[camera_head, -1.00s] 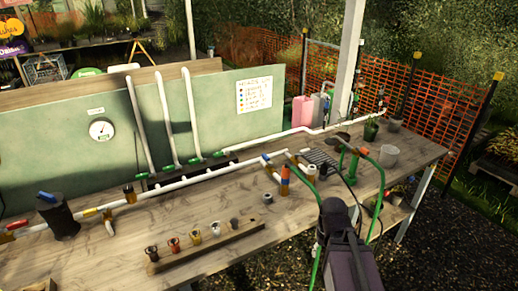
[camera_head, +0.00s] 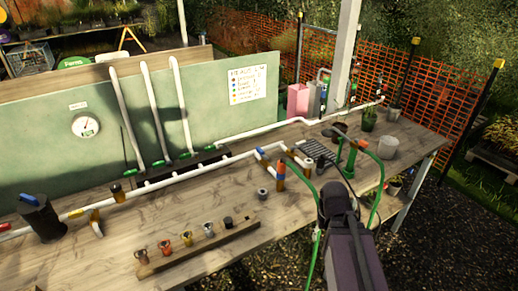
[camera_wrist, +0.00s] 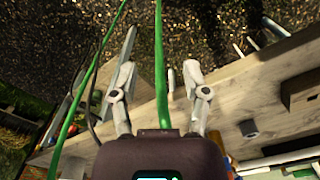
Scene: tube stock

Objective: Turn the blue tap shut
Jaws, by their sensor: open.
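A blue handle (camera_head: 28,199) lies across the top of a dark upright cylinder (camera_head: 43,221) at the left end of the bench. A second blue piece (camera_head: 262,157) sits on the white pipe near the middle of the bench; I cannot tell its exact shape or which of the two is the tap. My gripper (camera_wrist: 158,58) is open in the wrist view, with its two fingers apart and a green hose running between them in the picture. It appears empty, apart from both blue pieces. In the head view my arm is at the bench's front edge, right of centre, and hides its fingers.
A wooden rack (camera_head: 195,252) with several coloured fittings lies along the bench front. An orange-and-blue upright piece (camera_head: 281,178) and a grey ring (camera_head: 262,194) stand nearby. A green panel (camera_head: 60,158) backs the bench. A pale bucket (camera_head: 388,148) is at the right.

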